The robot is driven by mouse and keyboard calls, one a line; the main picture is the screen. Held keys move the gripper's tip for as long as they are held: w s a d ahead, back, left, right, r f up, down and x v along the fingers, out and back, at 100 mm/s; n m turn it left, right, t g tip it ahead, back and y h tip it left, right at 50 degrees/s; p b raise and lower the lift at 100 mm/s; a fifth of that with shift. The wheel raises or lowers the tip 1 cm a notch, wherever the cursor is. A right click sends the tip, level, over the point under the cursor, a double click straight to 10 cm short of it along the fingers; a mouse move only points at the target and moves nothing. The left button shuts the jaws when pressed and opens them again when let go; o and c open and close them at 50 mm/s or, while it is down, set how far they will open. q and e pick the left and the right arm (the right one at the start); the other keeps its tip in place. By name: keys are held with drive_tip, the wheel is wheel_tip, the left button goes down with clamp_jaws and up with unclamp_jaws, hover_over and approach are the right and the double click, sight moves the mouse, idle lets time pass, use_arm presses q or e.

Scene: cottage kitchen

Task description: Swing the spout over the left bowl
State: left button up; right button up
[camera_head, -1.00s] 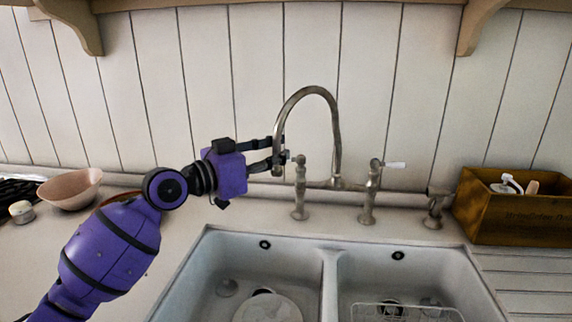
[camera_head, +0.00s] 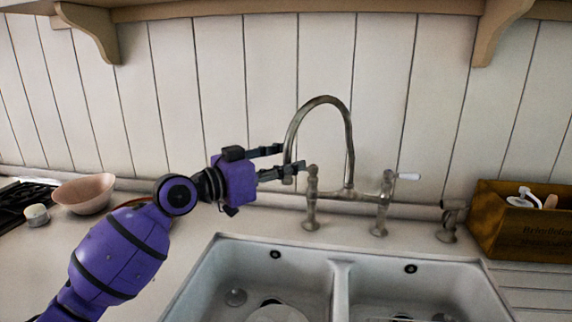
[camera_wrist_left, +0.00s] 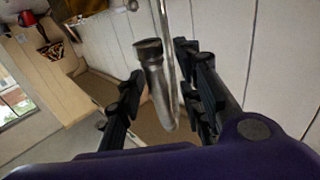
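The metal spout (camera_head: 321,101) arches up from the bridge tap behind the sink, its tip hanging to the left of its base. In the head view the tip shows above the counter behind the left bowl (camera_head: 228,262) of the white sink. My left gripper (camera_head: 294,157) comes in from the left at the hanging end of the spout. In the left wrist view the spout end (camera_wrist_left: 157,88) stands between the two dark fingers, with gaps visible on both sides. The fingers are open; contact cannot be told. My right gripper is not in view.
The tap's pillars (camera_head: 311,195) and a white-tipped handle (camera_head: 407,177) stand close to the spout. A pink bowl (camera_head: 85,194) and a small jar (camera_head: 36,214) are on the left counter. A wooden box (camera_head: 525,222) stands at the right. The right sink bowl (camera_head: 455,280) adjoins.

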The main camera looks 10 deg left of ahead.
use_arm(q)
drive_tip(key=v, duration=1.2)
